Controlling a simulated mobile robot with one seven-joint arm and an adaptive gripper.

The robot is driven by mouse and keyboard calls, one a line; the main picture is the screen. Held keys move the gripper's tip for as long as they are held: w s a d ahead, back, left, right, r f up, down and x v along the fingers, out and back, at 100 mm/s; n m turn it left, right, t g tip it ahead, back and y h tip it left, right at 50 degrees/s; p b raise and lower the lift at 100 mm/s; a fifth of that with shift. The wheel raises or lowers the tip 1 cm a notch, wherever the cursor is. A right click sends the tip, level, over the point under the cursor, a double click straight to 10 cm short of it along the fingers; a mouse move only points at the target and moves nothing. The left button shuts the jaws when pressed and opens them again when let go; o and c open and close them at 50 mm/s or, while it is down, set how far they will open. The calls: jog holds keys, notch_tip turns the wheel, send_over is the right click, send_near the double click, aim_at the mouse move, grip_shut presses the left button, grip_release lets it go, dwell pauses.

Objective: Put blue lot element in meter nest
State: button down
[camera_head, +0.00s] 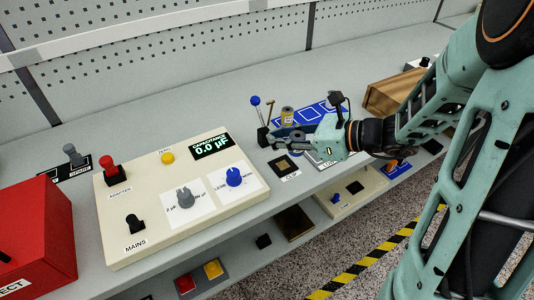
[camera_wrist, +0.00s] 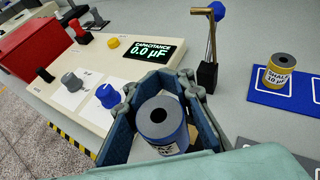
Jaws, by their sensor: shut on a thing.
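A blue cylindrical element (camera_wrist: 162,128) with a grey top, dark centre hole and pale label is between the two fingers of my gripper (camera_wrist: 160,115) in the wrist view. My gripper (camera_head: 285,143) is shut on it, above the bench in the head view, where the element is mostly hidden. The cream meter (camera_head: 125,190) reads 0.0 µF on its display (camera_head: 211,146). A dark square plate with a gold centre (camera_head: 284,165), possibly the meter nest, lies on the bench just below and in front of my gripper; its label is too small to read surely.
A blue-knobbed lever (camera_head: 257,110) on a black base stands just behind my gripper. A yellow-banded element (camera_head: 287,116) stands on a blue mat (camera_head: 318,112) behind. A red box (camera_head: 38,240) is at left, a wooden block (camera_head: 388,93) at right.

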send_over(266, 160)
jog(key=f, duration=0.4)
jog(key=shift+s+d+f+b, duration=0.1)
jog(key=shift+s+f+b, duration=0.1)
jog(key=shift+f+b, duration=0.15)
notch_tip(266, 160, down, 2)
jog(key=shift+w+f, duration=0.15)
jog(key=shift+f, duration=0.6)
jog(key=shift+f+b, duration=0.2)
jog(key=shift+b, duration=0.1)
jog(key=c, duration=2)
grip_release()
jog(key=shift+o, duration=0.3)
jog(key=shift+r, duration=0.15)
